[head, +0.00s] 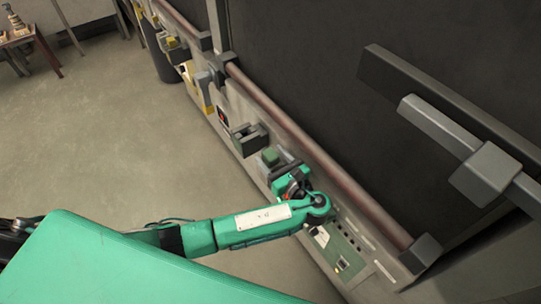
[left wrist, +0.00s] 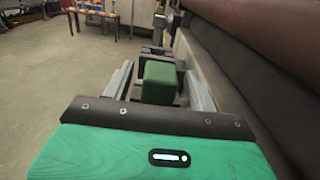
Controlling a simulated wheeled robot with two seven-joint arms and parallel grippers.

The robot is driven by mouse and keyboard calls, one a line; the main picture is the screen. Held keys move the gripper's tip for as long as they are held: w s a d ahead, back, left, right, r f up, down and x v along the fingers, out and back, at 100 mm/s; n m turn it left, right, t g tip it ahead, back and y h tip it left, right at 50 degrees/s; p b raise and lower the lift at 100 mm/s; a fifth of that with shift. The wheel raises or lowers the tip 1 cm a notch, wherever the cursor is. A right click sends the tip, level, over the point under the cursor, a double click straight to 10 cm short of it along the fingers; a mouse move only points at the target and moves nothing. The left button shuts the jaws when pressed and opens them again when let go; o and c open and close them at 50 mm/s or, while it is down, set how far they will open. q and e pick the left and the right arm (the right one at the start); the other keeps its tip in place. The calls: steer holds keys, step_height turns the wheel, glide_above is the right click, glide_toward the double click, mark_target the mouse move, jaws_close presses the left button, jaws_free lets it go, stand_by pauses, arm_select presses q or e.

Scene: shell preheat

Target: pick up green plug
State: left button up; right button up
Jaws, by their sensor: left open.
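The green plug (head: 270,155) is a small green block at the side of the long grey machine, just beyond my left gripper (head: 277,162) in the head view. In the left wrist view the green plug (left wrist: 159,82) stands between the two grey fingers of my left gripper (left wrist: 158,88). The fingers are apart, with one on each side of it. I cannot tell whether either finger touches it. The plug's lower part and what holds it are hidden behind the gripper's dark front edge. My right gripper is not in view.
A long reddish pipe (head: 300,143) runs along the machine, close to the right of my left gripper. A dark bracket (head: 250,138) sticks out beyond the plug. A control panel (head: 338,252) lies nearer. The floor (head: 110,135) to the left is clear.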

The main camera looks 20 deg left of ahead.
arm_select(q)
steer(key=x, duration=0.3)
steer(key=shift+s+d, duration=0.1)
steer(key=c, duration=1.1)
